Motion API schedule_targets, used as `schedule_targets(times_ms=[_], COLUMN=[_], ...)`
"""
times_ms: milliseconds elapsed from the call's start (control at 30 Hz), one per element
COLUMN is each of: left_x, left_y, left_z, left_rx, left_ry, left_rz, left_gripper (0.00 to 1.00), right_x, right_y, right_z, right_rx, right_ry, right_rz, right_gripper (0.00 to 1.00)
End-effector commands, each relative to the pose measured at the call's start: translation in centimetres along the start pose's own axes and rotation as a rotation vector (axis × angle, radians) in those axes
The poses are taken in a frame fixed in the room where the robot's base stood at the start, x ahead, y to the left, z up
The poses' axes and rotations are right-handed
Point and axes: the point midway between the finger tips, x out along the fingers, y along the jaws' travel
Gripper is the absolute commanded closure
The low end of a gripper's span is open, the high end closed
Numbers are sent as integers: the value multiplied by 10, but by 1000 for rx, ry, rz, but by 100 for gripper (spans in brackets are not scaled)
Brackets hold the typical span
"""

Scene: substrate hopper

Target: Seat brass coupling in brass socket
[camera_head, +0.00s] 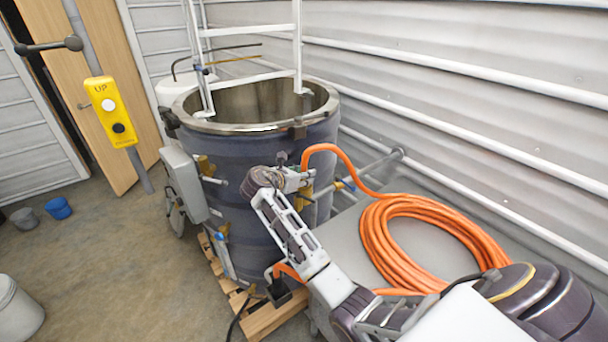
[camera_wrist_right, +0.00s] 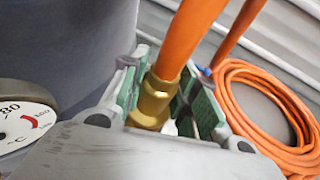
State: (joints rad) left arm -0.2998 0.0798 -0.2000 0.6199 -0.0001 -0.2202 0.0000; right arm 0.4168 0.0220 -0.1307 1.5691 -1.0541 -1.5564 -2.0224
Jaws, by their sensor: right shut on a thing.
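The brass coupling (camera_wrist_right: 155,98) is on the end of the thick orange hose (camera_wrist_right: 185,40). My right gripper (camera_wrist_right: 165,75) is shut on it, with a green-padded finger on either side, in the right wrist view. In the head view my right gripper (camera_head: 299,181) is beside the front right of the dark tank, and the hose (camera_head: 335,152) arches up from it. A small brass-coloured part (camera_head: 307,190) shows beside the gripper; I cannot tell whether it is the coupling or the socket. The brass socket cannot be made out with certainty. My left gripper is not in view.
The dark tank (camera_head: 240,160) stands on a wooden pallet (camera_head: 270,318), a white ladder (camera_head: 298,45) at its rim. A grey box-like surface (camera_head: 430,237) right of it carries the coiled hose (camera_head: 372,235). A dial gauge (camera_wrist_right: 25,125) is left in the wrist view.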

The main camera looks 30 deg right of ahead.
Motion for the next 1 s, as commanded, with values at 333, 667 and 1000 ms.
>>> schedule_targets(times_ms=[333, 667, 1000], left_x=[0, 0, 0], left_y=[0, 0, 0], left_z=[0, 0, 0], left_rx=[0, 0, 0], left_ry=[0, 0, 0], left_rz=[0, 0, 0], left_gripper=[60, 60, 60], right_x=[3, 3, 3], right_y=[0, 0, 0], right_z=[-7, -7, -8], right_rx=[1, 1, 1], right_ry=[-1, -1, 0], right_rz=[0, 0, 0], right_gripper=[97, 97, 45])
